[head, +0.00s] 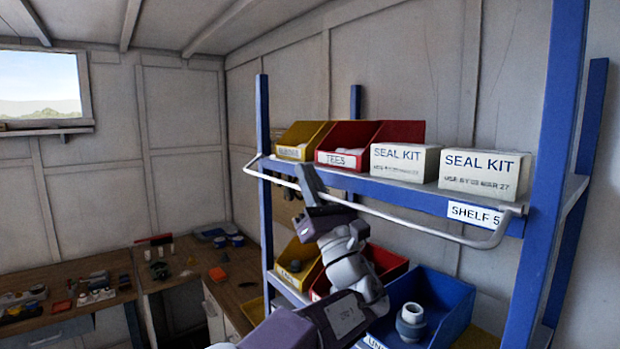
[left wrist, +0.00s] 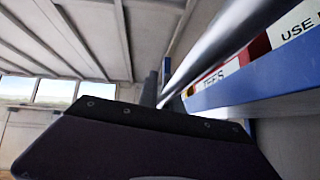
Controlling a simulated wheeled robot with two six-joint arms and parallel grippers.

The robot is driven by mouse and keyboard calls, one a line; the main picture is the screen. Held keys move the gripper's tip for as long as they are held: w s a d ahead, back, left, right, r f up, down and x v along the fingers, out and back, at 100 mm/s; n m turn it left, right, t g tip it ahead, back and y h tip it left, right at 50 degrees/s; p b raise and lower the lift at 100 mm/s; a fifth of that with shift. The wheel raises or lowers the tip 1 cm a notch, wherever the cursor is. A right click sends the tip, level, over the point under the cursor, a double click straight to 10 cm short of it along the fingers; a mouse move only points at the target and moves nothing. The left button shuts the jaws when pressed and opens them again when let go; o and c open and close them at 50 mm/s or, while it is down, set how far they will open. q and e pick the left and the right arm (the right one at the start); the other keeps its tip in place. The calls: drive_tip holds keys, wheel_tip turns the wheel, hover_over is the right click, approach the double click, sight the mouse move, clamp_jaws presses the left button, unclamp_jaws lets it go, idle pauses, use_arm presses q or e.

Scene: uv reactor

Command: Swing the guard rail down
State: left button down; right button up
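The guard rail (head: 400,222) is a pale grey bar with bent ends, running along the front of the shelf marked SHELF 5 (head: 475,213), slightly below its front edge. My left gripper (head: 311,186) is at the rail's left part, with a dark finger rising across it. In the left wrist view the rail (left wrist: 215,50) runs from the top right down to the dark fingers (left wrist: 156,90). The gap between the fingers is hidden, so I cannot tell whether they grip the bar. My right gripper is out of view.
Yellow (head: 301,139) and red (head: 348,142) bins and two white seal kit boxes (head: 404,162) stand on the shelf. Below, a blue bin (head: 455,305) holds a grey fitting. Blue uprights (head: 545,170) flank the shelf. A cluttered workbench (head: 228,268) stands at the left.

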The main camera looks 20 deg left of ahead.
use_arm(q)
drive_tip(key=c, duration=1.5)
unclamp_jaws()
drive_tip(key=shift+s+a, duration=0.1)
drive_tip(key=shift+a, duration=0.05)
drive_tip(key=shift+s+a, duration=0.15)
drive_tip(key=shift+s+d+f+b, duration=0.25)
drive_tip(key=shift+d+f+b, duration=0.6)
drive_tip(key=shift+f+b, duration=0.3)
drive_tip(key=shift+w+d+b+v, duration=0.1)
drive_tip(key=shift+d+b+v, duration=0.1)
drive_tip(key=shift+b+v, duration=0.9)
drive_tip(key=shift+w+d+b+v, duration=0.2)
drive_tip(key=shift+b+v, duration=0.5)
drive_tip(key=shift+v, duration=0.7)
drive_tip(key=shift+w+d+b+v, duration=0.1)
drive_tip(key=shift+d+b+v, duration=0.1)
drive_tip(key=shift+b+v, duration=0.9)
drive_tip(key=shift+s+d, duration=0.1)
drive_tip(key=shift+d, duration=0.05)
